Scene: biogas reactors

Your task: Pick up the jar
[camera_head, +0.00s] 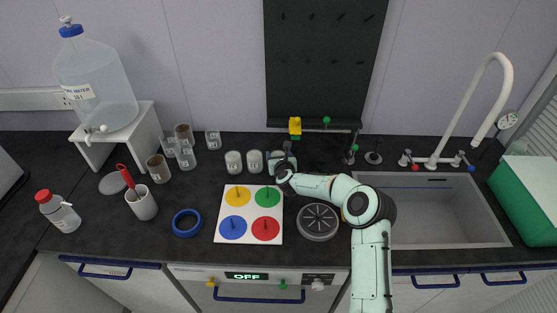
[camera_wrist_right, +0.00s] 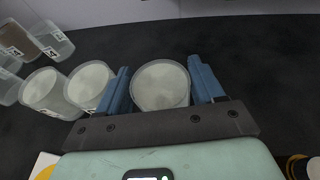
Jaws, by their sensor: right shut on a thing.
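My right gripper (camera_wrist_right: 159,72) is shut on a jar (camera_wrist_right: 162,88) with pale contents. In the right wrist view its two blue fingers stand on either side of the jar, near its rim. In the head view the right gripper (camera_head: 281,158) is at the back of the counter, and its hand mostly hides the held jar. Two similar jars, a left one (camera_head: 233,162) and a right one (camera_head: 254,161), stand in a row left of the gripper. I cannot tell whether the held jar touches the counter. My left gripper is not in view.
A white board with coloured discs (camera_head: 249,233) lies in front of the jars. A round grey plate (camera_head: 318,222) is beside it, under my right arm. The sink (camera_head: 440,210) is at the right. Glass beakers (camera_head: 187,159) and a water tank (camera_head: 97,88) are at the left.

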